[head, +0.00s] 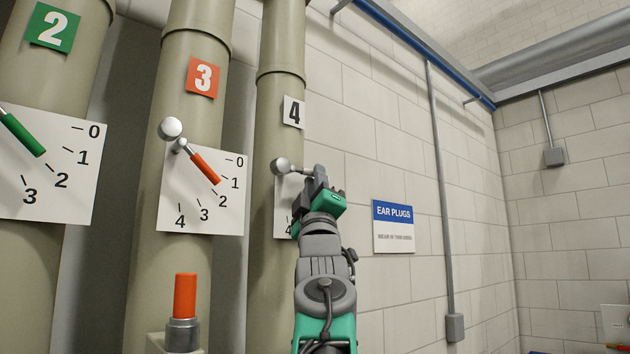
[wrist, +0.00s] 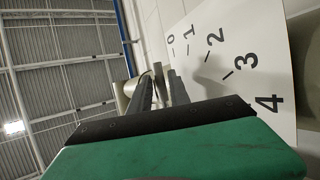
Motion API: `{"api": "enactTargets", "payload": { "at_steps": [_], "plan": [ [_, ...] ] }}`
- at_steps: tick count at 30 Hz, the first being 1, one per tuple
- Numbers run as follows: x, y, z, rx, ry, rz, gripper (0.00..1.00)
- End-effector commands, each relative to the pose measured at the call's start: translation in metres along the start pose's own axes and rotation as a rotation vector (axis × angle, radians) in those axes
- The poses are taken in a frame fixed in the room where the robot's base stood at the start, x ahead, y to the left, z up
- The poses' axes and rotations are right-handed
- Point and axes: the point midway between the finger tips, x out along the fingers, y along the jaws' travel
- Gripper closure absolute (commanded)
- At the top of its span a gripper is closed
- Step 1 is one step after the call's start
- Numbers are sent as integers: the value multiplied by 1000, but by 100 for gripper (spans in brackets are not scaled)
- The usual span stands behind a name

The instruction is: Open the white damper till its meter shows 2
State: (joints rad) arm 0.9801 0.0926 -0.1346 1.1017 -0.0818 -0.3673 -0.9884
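The white damper is on the pipe with the white label 4 (head: 293,112). Its lever shows as a grey-white ball (head: 280,166) and a short rod running right to my gripper (head: 312,177). My gripper is at the handle end and hides most of it. The damper's meter plate (head: 283,215) is mostly hidden in the head view, but its marks 0 to 4 show on the plate in the wrist view (wrist: 240,45). The lever points right, seemingly near 0; the exact reading is hidden. In the wrist view the fingers (wrist: 160,88) are close together around a narrow grey bar; firm contact cannot be told.
Left stand pipe 3 with an orange lever (head: 206,169) and pipe 2 with a green lever (head: 22,135). An orange-topped post (head: 185,296) stands at lower left. An ear plugs sign (head: 393,226) hangs on the right wall. The space right of my arm looks clear.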

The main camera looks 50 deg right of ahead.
Motion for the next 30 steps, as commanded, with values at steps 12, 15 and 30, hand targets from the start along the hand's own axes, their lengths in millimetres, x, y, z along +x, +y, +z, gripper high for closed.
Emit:
{"api": "enactTargets", "payload": {
  "at_steps": [12,15,30],
  "plan": [
    [0,0,0,0,0,0,100],
    [0,0,0,0,0,0,100],
    [0,0,0,0,-1,0,100]
  ]
}}
